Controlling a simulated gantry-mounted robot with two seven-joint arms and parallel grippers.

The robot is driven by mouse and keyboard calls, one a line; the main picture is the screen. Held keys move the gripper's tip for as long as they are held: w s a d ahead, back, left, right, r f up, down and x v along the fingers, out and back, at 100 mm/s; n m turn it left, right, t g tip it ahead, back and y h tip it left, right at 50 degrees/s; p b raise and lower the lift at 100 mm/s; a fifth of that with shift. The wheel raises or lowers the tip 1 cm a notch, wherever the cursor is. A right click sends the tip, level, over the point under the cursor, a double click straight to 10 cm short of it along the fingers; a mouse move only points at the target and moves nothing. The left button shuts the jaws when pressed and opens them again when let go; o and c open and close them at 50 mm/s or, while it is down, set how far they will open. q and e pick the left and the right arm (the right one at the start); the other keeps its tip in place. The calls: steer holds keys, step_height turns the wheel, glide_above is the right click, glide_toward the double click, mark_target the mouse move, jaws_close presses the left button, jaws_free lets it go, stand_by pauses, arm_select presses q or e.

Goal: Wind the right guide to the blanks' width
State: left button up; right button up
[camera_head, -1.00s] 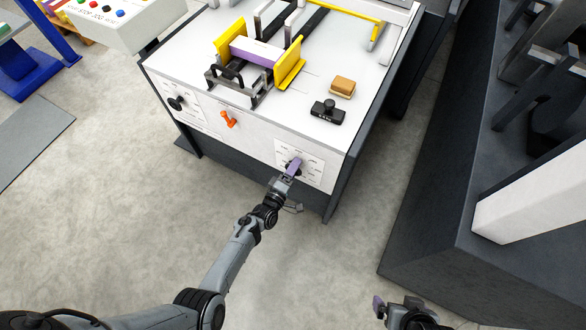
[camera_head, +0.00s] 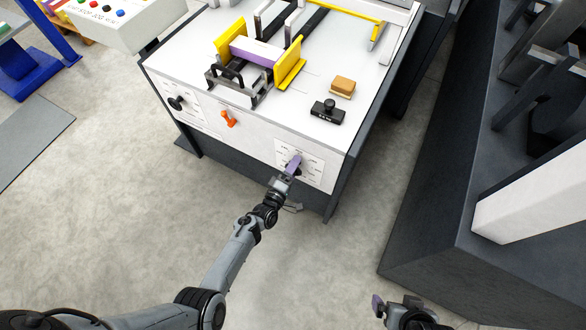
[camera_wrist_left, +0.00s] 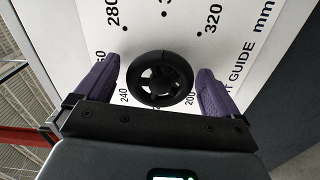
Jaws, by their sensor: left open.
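The right guide's dial plate (camera_head: 316,167) is on the right of the machine's front face. In the left wrist view the plate (camera_wrist_left: 240,45) shows numbers in mm and part of the word GUIDE. Its round black handwheel (camera_wrist_left: 160,78) sits between the two purple fingers of my left gripper (camera_wrist_left: 160,88), which is open around it, with small gaps on both sides. In the head view my left gripper (camera_head: 292,166) hides most of the wheel. The yellow right guide (camera_head: 290,66) stands beside the stack of blanks (camera_head: 256,50). My right gripper (camera_head: 380,306) is at the bottom edge, its jaws unclear.
A second black knob (camera_head: 176,103) and an orange lever (camera_head: 229,119) are on the same front face. A black block with a knob (camera_head: 327,111) and a tan block (camera_head: 343,86) lie on the top. A dark machine (camera_head: 440,240) stands at the right.

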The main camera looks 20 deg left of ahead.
arm_select(q)
steer(key=s+a+p, duration=0.1)
steer(key=s+p, duration=0.2)
steer(key=s, duration=0.7)
steer(key=shift+s+a, duration=0.15)
steer(key=shift+s, duration=0.25)
